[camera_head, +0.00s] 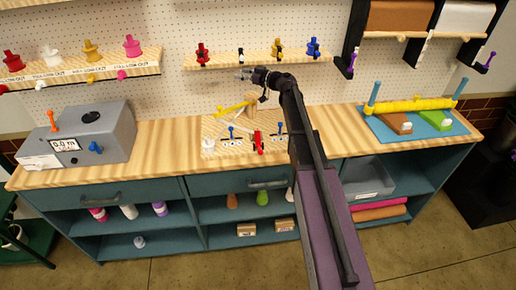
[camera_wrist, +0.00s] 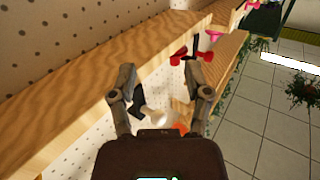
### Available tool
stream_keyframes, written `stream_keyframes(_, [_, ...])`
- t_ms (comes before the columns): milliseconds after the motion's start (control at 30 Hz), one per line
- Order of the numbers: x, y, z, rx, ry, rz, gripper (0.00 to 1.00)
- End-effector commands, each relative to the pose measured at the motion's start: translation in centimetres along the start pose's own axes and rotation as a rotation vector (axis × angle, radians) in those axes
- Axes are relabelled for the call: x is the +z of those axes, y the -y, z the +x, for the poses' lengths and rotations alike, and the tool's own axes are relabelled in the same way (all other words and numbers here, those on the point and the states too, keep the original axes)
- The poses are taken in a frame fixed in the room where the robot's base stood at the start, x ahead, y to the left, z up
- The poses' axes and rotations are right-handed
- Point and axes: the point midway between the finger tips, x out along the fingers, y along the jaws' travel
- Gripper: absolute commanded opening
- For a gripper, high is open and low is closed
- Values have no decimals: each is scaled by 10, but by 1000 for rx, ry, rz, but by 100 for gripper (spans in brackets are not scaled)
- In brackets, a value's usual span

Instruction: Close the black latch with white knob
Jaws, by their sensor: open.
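The small black latch (camera_head: 240,53) is on the short wooden shelf on the pegboard, between a red latch and a yellow latch. My gripper (camera_head: 244,74) is just below it at the shelf's front edge. In the wrist view my gripper (camera_wrist: 160,80) is open, with its two fingers apart. A black piece (camera_wrist: 138,97) with a white knob (camera_wrist: 152,115) shows between the fingers, close to the palm. I cannot tell whether either finger touches it. The palm covers part of this area.
A red latch (camera_head: 201,53) is left of the black one; a yellow latch (camera_head: 277,48) and a blue latch (camera_head: 313,47) are to the right. Below is the workbench (camera_head: 180,150), with a wooden board (camera_head: 214,128) of small fittings and a grey box (camera_head: 112,128).

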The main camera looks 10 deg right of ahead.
Motion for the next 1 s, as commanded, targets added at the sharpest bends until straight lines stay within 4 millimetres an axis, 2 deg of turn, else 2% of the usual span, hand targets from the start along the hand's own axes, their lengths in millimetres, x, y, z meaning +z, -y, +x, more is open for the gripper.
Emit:
stream_keyframes(133, [8, -2, 2, 1, -49, -66, 63])
stream_keyframes(200, [3, -1, -12, 4, -46, -64, 63])
stream_keyframes(1000, [8, -1, -124, 2, -45, -61, 63])
